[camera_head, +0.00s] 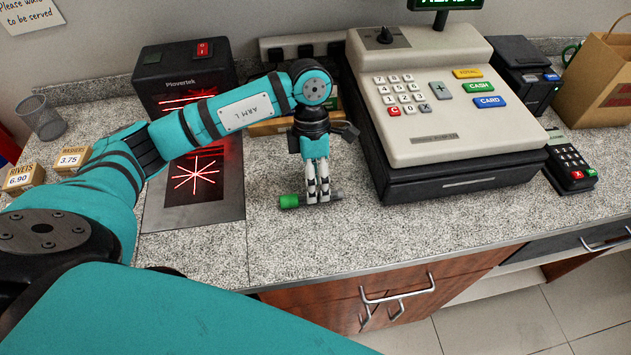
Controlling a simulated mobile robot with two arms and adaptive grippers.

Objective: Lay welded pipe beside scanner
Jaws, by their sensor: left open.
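The welded pipe (290,201) is a short piece with a green left end and a grey right end. It appears to lie on the speckled counter between the scanner and the cash register. My left gripper (318,196) points down over the middle of the pipe, open, with its fingertips at the pipe and hiding part of it. The scanner (166,66) is a black upright box with red light lines, and its dark flat plate (218,205) shows a red star pattern to the left of the pipe. My left arm covers part of the scanner. My right gripper is out of view.
A beige cash register (440,125) stands close to the right of my left gripper. A card terminal (571,165) and a paper bag (597,85) are farther right. Small price boxes (73,159) and a mesh cup (41,117) stand at the left. The counter's front strip is clear.

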